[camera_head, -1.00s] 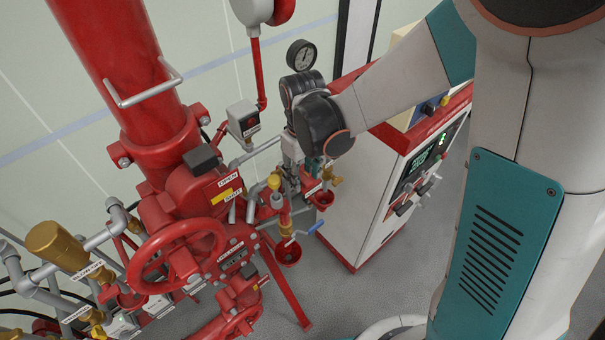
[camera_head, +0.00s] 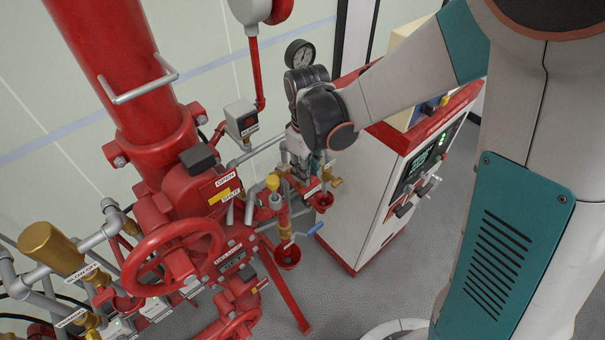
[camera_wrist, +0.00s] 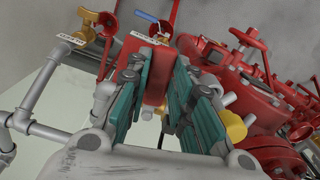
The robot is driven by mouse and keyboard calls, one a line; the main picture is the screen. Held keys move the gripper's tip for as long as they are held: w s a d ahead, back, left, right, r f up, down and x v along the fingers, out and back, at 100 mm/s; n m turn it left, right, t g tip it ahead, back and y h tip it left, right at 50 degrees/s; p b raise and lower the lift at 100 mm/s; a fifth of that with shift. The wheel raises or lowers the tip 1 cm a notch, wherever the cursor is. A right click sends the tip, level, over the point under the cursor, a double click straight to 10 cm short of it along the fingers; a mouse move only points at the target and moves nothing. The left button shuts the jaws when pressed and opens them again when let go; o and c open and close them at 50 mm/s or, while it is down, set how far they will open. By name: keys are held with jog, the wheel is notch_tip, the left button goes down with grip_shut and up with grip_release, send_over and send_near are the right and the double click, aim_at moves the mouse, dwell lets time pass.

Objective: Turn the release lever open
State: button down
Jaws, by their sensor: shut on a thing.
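My gripper (camera_head: 306,172) reaches down among the small pipes and valves right of the big red valve, below the pressure gauge. In the wrist view my gripper (camera_wrist: 158,72) has its two teal-padded fingers on either side of a red block-like part, taken as the release lever (camera_wrist: 156,90), and is shut on it. A white label (camera_wrist: 149,38) sits just beyond the fingertips; its text is too small to read. In the head view my wrist and fingers hide most of the held part, so its angle cannot be told.
A blue-handled valve (camera_head: 306,234) with a red cup (camera_head: 287,257) stands just below my gripper. The big red handwheel (camera_head: 173,258) is to the left. A white control cabinet (camera_head: 375,190) stands close on the right. The pressure gauge (camera_head: 300,54) is behind my wrist. Grey floor lies in front.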

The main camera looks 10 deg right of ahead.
jog(key=w+d+n+b, duration=0.1)
jog(key=n, duration=0.1)
jog(key=w+d+n+b, duration=0.1)
jog(key=w+n, duration=0.1)
jog(key=shift+f+n+b, duration=0.15)
jog(key=shift+n+b, duration=0.15)
jog(key=w+n+b, duration=0.4)
jog(key=w+n, duration=0.4)
jog(key=n, duration=0.3)
jog(key=shift+w+a+n, duration=0.3)
jog(key=shift+a, duration=0.1)
jog(key=c, duration=1.4)
grip_release()
